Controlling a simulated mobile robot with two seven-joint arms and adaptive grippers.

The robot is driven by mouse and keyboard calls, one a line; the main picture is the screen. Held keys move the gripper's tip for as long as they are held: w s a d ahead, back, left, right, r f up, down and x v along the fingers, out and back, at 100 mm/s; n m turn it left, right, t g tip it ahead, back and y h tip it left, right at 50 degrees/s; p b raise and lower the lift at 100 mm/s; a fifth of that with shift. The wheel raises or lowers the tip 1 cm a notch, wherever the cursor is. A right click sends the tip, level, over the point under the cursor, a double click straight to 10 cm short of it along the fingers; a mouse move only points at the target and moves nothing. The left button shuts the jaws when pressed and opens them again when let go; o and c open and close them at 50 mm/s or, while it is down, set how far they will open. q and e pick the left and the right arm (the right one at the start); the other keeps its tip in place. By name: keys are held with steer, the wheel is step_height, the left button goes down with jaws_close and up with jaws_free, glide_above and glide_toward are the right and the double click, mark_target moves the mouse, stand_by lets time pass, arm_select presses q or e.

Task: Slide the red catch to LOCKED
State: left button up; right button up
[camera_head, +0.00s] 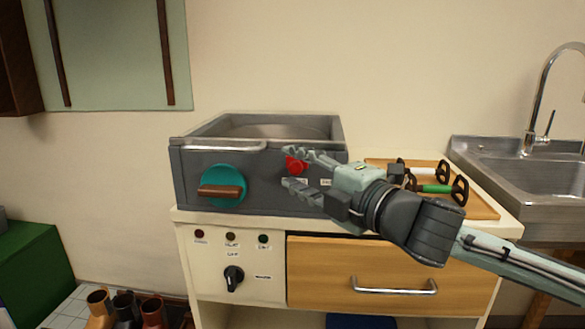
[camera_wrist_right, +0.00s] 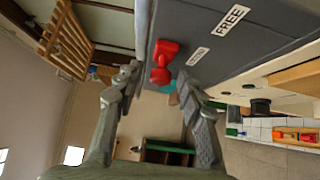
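The red catch (camera_head: 296,164) is on the front of a grey metal box (camera_head: 262,177), right of a teal knob (camera_head: 222,187). In the right wrist view the red catch (camera_wrist_right: 164,60) stands out from the grey panel. A FREE label (camera_wrist_right: 231,20) is on that panel, and a smaller label (camera_wrist_right: 197,56), too blurred to read, lies nearer the catch. My right gripper (camera_head: 292,171) is open, with one finger above and one below the catch's level. In the wrist view its fingertips (camera_wrist_right: 157,75) are apart, with the catch just beyond them; contact cannot be told. My left gripper is not in view.
The box stands on a cream cabinet (camera_head: 237,261) with a wooden drawer (camera_head: 390,270). A wooden tray (camera_head: 485,206) with green and black items lies to the right, behind my right arm. A steel sink (camera_head: 480,150) is beyond it.

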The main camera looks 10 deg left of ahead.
steer(key=v, duration=1)
steer(key=shift+s+d, duration=0.25)
steer(key=shift+s, duration=0.05)
